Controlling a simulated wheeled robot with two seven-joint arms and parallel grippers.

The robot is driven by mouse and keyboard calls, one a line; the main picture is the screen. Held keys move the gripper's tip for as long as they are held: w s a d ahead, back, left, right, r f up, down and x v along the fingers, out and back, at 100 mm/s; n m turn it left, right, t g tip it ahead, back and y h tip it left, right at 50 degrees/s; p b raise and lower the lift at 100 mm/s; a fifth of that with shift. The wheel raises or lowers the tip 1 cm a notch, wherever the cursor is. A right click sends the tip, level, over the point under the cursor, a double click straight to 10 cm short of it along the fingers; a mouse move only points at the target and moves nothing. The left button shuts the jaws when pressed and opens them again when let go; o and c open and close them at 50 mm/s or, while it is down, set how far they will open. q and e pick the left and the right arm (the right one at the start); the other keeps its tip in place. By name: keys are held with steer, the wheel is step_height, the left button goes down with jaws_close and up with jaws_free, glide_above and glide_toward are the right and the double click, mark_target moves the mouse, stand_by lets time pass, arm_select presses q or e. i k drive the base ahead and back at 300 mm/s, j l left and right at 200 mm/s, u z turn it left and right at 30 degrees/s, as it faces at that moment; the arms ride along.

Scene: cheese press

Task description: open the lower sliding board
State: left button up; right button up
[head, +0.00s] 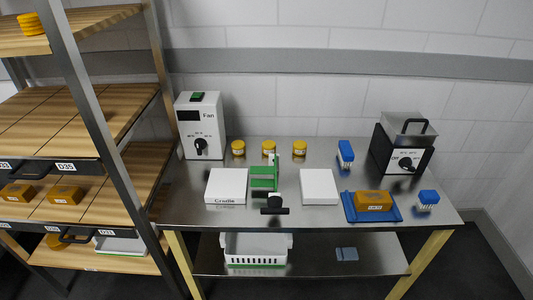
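The wooden rack at the left has sliding boards with dark front strips. The upper board (75,120) has a black handle and a label reading D35 on its front. The lower board (125,200) is below it and carries orange cheese blocks (65,195). A dark looped handle (75,238) is at its front edge, near a small white label (106,232). The lower board appears pushed in, partly hidden by the rack's metal post. Neither of my grippers is in view.
A metal post (95,110) stands in front of the boards.

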mark_target(102, 212)
steer(key=u, duration=1.7)
